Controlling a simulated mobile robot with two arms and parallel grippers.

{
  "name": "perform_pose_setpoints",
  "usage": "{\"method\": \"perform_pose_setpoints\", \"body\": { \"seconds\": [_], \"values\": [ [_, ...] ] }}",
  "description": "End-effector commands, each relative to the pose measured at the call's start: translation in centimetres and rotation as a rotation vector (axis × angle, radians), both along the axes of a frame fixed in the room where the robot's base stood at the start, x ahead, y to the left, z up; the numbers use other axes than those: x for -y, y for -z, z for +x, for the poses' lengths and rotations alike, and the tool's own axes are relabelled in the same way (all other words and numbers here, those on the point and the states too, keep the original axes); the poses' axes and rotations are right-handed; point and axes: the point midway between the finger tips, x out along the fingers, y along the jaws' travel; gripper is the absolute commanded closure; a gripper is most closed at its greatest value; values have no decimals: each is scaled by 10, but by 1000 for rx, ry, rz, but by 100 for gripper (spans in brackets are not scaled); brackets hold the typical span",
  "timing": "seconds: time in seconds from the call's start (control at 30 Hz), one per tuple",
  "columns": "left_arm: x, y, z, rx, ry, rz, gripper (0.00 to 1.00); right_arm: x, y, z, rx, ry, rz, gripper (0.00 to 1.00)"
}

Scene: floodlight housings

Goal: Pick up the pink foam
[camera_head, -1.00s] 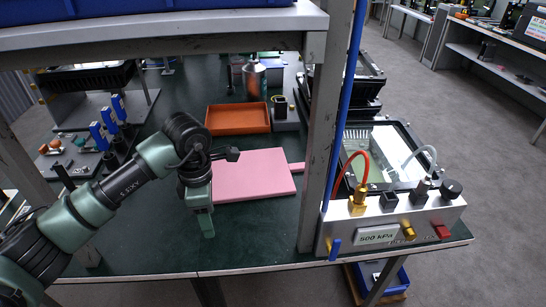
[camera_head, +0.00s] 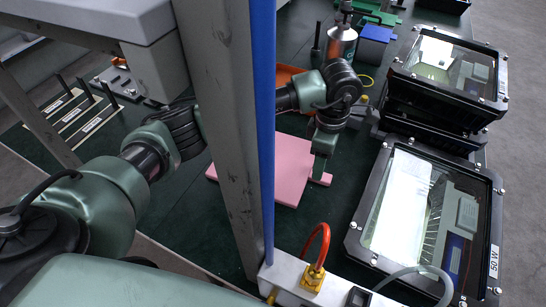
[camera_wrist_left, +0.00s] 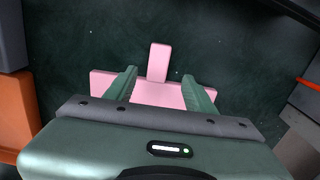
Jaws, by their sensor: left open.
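The pink foam (camera_head: 292,165) is a flat pink slab on the dark green bench top, partly hidden behind the post in the head view. A narrow pink strip (camera_head: 325,180) sticks out at its right edge; I cannot tell whether it is a separate piece. My left gripper (camera_head: 320,172) points down over the slab's right side, close to the strip. In the left wrist view the fingers (camera_wrist_left: 160,76) are open and empty, with the strip (camera_wrist_left: 158,60) lying between and beyond their tips. The slab (camera_wrist_left: 158,94) shows beneath them. My right gripper is not in view.
A grey post (camera_head: 222,120) with a blue tube (camera_head: 263,130) stands in front of my left arm. Floodlight housings (camera_head: 372,215) stand to the right. An orange tray (camera_head: 287,74) lies behind the arm. A red hose (camera_head: 322,240) rises from the front box.

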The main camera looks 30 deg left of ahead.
Motion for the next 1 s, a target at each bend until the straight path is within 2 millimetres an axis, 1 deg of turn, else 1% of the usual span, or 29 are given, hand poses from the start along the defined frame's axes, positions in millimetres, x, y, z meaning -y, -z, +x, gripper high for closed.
{"method": "perform_pose_setpoints", "body": {
  "seconds": [0.2,0.3,0.4,0.6,0.63,0.67,0.7,0.77,0.8,0.83,1.0],
  "values": [
    [-5,31,1,-4,-1,1,45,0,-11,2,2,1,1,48],
    [-4,43,2,-2,0,-1,45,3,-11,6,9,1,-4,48],
    [-5,50,2,0,0,0,45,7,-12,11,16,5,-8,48],
    [-5,51,2,1,0,0,45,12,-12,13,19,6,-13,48],
    [-5,50,2,1,0,0,48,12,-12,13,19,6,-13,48],
    [-5,50,2,1,0,0,57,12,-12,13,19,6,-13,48],
    [-5,50,2,1,0,0,68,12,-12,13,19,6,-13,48],
    [-5,50,2,1,0,0,84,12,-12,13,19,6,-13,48],
    [-5,50,2,1,0,0,96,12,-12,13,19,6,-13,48],
    [-5,50,2,1,0,0,100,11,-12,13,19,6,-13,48],
    [-5,50,2,1,0,0,100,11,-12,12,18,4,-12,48]
  ]
}}
